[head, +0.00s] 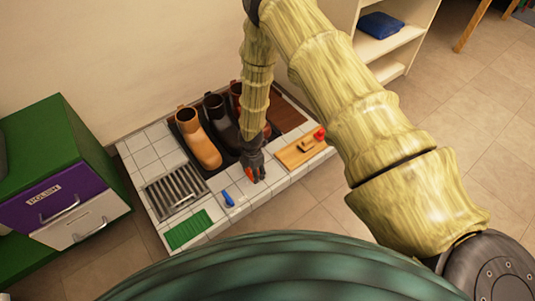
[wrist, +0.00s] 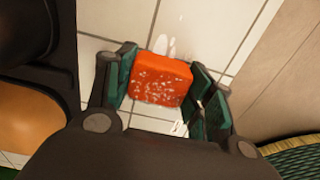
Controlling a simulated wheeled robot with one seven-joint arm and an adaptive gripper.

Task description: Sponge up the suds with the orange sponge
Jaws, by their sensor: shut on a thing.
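The orange sponge (wrist: 160,80) is between the green-padded fingers of my gripper (wrist: 166,84) in the wrist view, with white foam specks on its face. In the head view my gripper (head: 256,174) is low over the white tiles, and a bit of the sponge (head: 249,174) shows orange at its fingers. White suds (wrist: 166,48) streak the tile just beyond the sponge, and a small white patch shows on its near side. Whether the sponge touches the tile is unclear. The suds cannot be made out in the head view.
Several boots (head: 196,140) stand on a black tray behind and left of my gripper. A blue-handled item (head: 228,198), a metal grate (head: 175,190) and a green mat (head: 188,230) lie to the left. A wooden board (head: 300,150) with a red-ended item lies right.

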